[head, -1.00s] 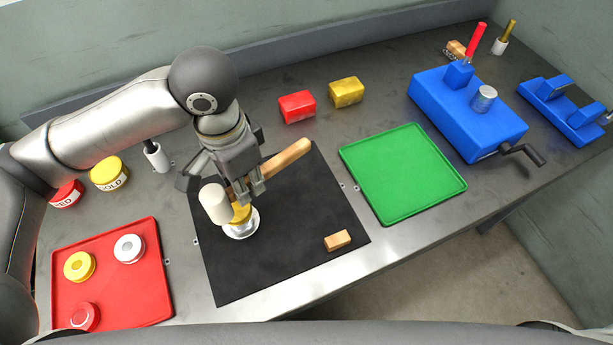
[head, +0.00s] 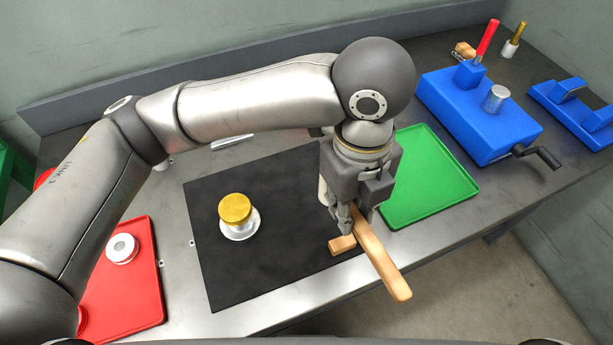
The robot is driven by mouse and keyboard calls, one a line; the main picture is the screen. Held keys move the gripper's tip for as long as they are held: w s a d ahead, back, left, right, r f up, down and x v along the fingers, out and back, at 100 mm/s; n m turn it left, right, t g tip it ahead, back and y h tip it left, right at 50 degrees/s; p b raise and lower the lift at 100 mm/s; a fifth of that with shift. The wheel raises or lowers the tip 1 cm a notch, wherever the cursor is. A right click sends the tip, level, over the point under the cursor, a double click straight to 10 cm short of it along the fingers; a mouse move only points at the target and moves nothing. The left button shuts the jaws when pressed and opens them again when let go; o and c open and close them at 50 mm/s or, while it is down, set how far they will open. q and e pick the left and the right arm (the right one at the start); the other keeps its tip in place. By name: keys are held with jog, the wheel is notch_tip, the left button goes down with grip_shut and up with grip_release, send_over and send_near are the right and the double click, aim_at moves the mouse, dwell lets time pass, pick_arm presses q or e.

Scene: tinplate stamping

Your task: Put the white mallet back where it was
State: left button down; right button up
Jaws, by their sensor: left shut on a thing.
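My left gripper (head: 352,222) is shut on the mallet, over the right part of the black mat. The mallet's wooden handle (head: 384,265) sticks out toward the front, past the mat's right edge. The mallet's white head is hidden behind the gripper and wrist. A gold-topped round piece on a silver base (head: 236,210) stands on the mat's left part. My right gripper is not in view.
A green tray (head: 440,185) lies to the right, partly behind my wrist. A red tray (head: 140,295) with a white round piece (head: 121,249) lies at the left. A blue press with a crank (head: 490,115) stands at the back right. The mat's middle is clear.

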pick_arm(q)
jog(key=shift+d+m, duration=0.15)
jog(key=shift+m, duration=0.15)
jog(key=shift+w+f, duration=0.15)
jog(key=shift+w, duration=0.15)
jog(key=w+a+f, duration=0.1)
jog(key=w+f, duration=0.1)
jog(key=w, duration=0.1)
jog(key=w+a+f+p, duration=0.1)
jog(key=w+a+f, duration=0.1)
jog(key=w+f, duration=0.1)
jog(key=w+a+f+p, duration=0.1)
jog(key=w+f, duration=0.2)
jog(key=w, duration=0.2)
jog(key=shift+w+a+f, duration=0.15)
jog(key=shift+w+f, duration=0.2)
jog(key=f, duration=0.1)
jog(key=f+p, duration=0.1)
jog(key=f, duration=0.2)
jog(key=shift+w+a+p, duration=0.2)
jog(key=shift+w+p, duration=0.1)
jog(key=shift+w, duration=0.05)
